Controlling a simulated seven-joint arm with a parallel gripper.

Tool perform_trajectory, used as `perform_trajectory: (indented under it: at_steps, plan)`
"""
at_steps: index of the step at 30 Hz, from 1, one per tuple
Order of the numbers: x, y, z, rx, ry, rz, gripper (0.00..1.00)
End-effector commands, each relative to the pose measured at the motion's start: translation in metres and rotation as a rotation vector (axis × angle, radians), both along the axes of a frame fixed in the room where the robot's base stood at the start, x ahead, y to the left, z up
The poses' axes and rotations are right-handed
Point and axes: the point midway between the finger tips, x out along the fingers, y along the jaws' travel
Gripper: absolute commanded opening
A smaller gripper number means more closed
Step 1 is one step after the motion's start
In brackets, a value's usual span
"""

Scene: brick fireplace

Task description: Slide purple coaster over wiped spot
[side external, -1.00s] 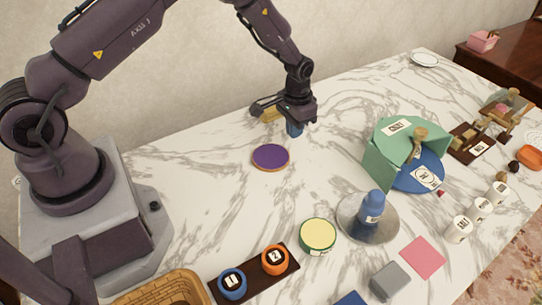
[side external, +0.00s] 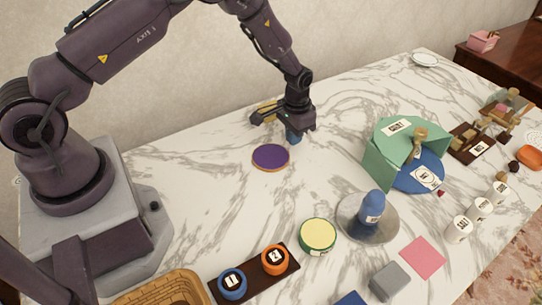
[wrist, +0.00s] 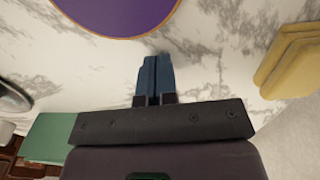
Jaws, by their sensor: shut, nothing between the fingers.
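The purple coaster (side external: 270,158) lies flat on the marble table, a round disc with a thin orange rim. It also shows at the top of the wrist view (wrist: 120,12), cut off by the frame edge. My gripper (side external: 293,137) is behind the coaster and slightly to its right, pointing down with its blue fingertips near the table. In the wrist view the fingers (wrist: 154,75) are together with nothing between them, apart from the coaster. I cannot tell whether the fingertips touch the table. No wiped spot can be made out on the veined marble.
A yellow block-like thing (wrist: 291,62) lies beside my gripper. A green stand with a blue disc (side external: 415,170), a metal plate (side external: 352,228) bearing a blue bottle, and a yellow round tin (side external: 317,234) stand to the right and front. Bare marble surrounds the coaster.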

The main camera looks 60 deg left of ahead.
Motion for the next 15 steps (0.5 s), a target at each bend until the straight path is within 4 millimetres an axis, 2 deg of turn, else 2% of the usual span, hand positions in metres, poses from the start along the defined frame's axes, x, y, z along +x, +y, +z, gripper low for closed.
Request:
perform_trajectory:
  at_steps: [15]
  plan:
    - [-0.012, -0.002, 0.0, 0.0, 0.001, 0.0, 0.0]
